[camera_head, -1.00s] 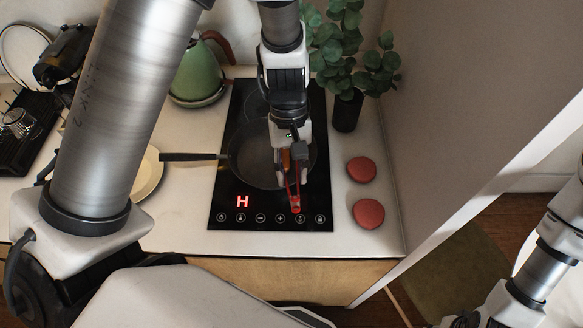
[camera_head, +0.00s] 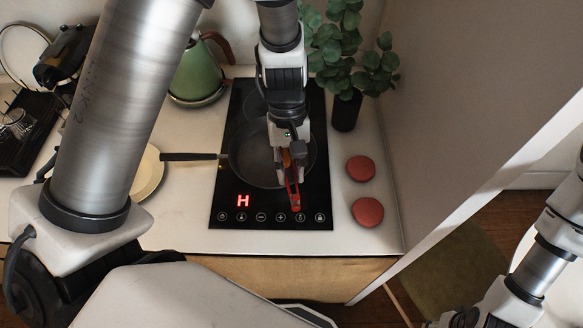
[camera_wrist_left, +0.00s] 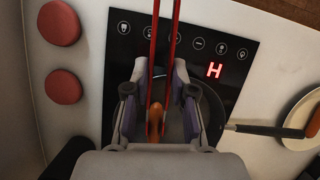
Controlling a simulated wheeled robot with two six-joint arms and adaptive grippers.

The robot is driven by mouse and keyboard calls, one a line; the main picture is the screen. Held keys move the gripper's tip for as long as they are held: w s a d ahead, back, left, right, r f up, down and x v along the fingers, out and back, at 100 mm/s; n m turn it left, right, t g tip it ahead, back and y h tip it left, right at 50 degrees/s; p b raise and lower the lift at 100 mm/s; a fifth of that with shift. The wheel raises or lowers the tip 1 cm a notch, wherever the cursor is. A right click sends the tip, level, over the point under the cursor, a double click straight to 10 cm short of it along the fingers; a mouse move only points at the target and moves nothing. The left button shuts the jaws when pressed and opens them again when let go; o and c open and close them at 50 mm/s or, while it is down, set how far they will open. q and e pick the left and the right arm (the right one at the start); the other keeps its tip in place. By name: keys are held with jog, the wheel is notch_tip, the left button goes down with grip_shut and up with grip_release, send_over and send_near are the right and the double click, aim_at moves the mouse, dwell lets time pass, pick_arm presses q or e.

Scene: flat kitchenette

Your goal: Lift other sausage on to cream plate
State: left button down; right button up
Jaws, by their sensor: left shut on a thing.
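My left gripper (camera_head: 290,160) is shut on red tongs (camera_head: 294,195) over the front of the black frying pan (camera_head: 250,165). In the left wrist view, the two red tong arms (camera_wrist_left: 173,40) run between the gripper fingers (camera_wrist_left: 155,100). A brown sausage (camera_wrist_left: 155,118) lies between the tong arms; whether they grip it firmly is unclear. The cream plate (camera_head: 150,172) stands left of the pan, partly hidden by my arm. In the wrist view the plate (camera_wrist_left: 294,142) holds another sausage (camera_wrist_left: 313,124) at the picture's edge. My right gripper is out of view.
The pan sits on a black induction hob (camera_head: 225,205), its handle (camera_head: 190,157) pointing left toward the plate. A green kettle (camera_head: 198,78) stands behind. Two red round objects (camera_head: 361,169) lie right of the hob, near a potted plant (camera_head: 347,108) and a wall.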

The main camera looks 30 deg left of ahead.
pick_arm(q)
notch_tip(320, 180, up, 10)
jog(key=p, duration=0.6)
